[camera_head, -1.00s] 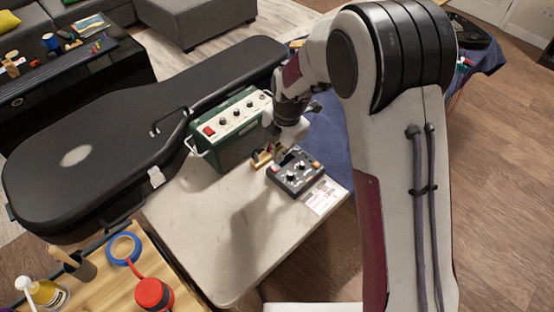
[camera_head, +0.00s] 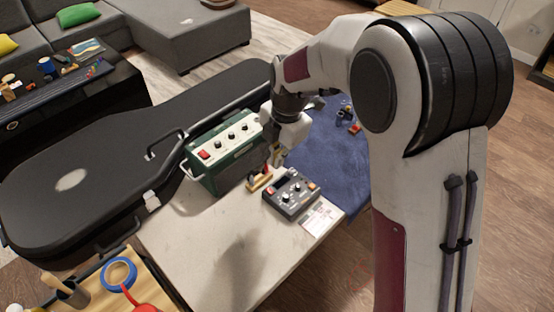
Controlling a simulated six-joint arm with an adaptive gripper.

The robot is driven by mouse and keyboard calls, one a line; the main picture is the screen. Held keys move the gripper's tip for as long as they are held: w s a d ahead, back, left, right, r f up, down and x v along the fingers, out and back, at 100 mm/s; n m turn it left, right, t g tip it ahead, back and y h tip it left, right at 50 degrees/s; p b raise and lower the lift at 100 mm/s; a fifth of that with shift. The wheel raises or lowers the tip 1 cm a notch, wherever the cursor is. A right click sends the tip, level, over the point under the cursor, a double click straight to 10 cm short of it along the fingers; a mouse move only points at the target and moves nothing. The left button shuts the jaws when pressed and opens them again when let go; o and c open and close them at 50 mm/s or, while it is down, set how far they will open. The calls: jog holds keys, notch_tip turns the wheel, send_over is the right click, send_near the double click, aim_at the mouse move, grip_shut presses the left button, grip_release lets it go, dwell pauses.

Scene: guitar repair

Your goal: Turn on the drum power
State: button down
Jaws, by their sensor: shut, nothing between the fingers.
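A small dark grey box with knobs, a red button and an orange button, which looks like the drum unit (camera_head: 291,194), lies on the pale table. My gripper (camera_head: 277,161) points down just behind its back left edge, by the green amplifier. Its fingers are shut and look empty, but they are small and dark here. I cannot tell whether the tips touch anything. The drum unit's top and front show clearly. I cannot make out which control is its power switch.
A green amplifier (camera_head: 226,152) with a red switch stands behind. A small brass-coloured block (camera_head: 259,180) sits left of the drum unit. A paper sheet (camera_head: 321,217) lies in front. A black guitar case (camera_head: 75,215) fills the left. The table's front (camera_head: 205,245) is clear.

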jog(key=shift+w+a+r, duration=0.25)
jog(key=shift+w+a, duration=0.2)
jog(key=shift+w, duration=0.05)
jog(key=shift+f, duration=0.15)
send_near(268, 188)
jog(key=f, duration=0.5)
jog(key=shift+w+a+f, duration=0.15)
jog(key=shift+a+f, duration=0.05)
jog(key=shift+a, duration=0.1)
jog(key=shift+w+a+f, duration=0.1)
jog(key=shift+f, duration=0.6)
